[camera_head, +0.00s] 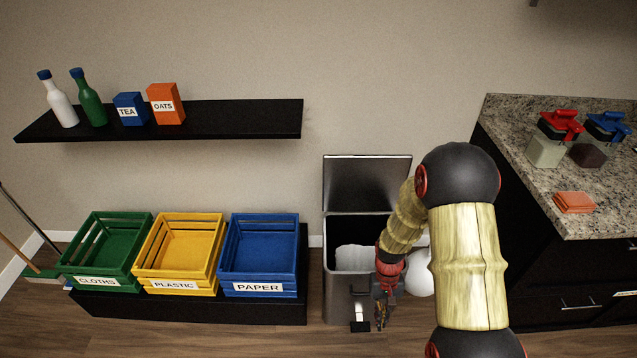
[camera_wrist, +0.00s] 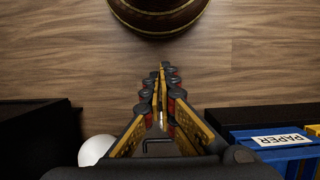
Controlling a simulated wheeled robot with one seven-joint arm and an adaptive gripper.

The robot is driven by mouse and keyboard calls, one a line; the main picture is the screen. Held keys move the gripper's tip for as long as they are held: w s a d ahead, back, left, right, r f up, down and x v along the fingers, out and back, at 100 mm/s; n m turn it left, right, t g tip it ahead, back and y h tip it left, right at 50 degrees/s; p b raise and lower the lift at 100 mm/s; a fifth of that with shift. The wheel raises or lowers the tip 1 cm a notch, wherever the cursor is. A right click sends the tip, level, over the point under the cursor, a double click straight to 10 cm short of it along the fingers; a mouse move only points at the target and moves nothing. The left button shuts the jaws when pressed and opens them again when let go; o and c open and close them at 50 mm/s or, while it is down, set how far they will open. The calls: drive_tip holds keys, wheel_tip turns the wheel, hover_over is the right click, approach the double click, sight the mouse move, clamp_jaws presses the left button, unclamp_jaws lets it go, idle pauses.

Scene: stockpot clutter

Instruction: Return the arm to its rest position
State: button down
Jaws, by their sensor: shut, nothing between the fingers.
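My arm reaches forward and down at the right of the head view. My gripper (camera_head: 381,318) hangs in front of the open bin, low over the floor, with its fingers pointing down. In the wrist view my gripper (camera_wrist: 162,72) has its fingertips together, with nothing between them and wood floor beyond. The arm hides part of the bin's right side.
The grey bin (camera_head: 339,300) has its lid up and a white liner inside. A white round thing (camera_head: 420,280) is beside it. Green (camera_head: 85,270), yellow (camera_head: 150,272) and blue (camera_head: 240,275) crates stand left. A granite counter (camera_head: 510,130) stands right; a shelf (camera_head: 230,120) holds bottles and boxes.

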drive_tip(key=s+r+t+p, duration=0.1)
drive_tip(key=s+r+t, duration=0.2)
drive_tip(key=r, duration=1.2)
drive_tip(key=s+r+t+p, duration=0.1)
drive_tip(key=s+r+t, duration=0.2)
drive_tip(key=r, duration=1.3)
drive_tip(key=s+r+t+p, duration=0.2)
drive_tip(key=s+r, duration=0.6)
drive_tip(key=r, duration=0.7)
drive_tip(key=shift+s+r+t, duration=0.3)
drive_tip(key=shift+s+t, duration=0.05)
drive_tip(key=shift+t, duration=0.25)
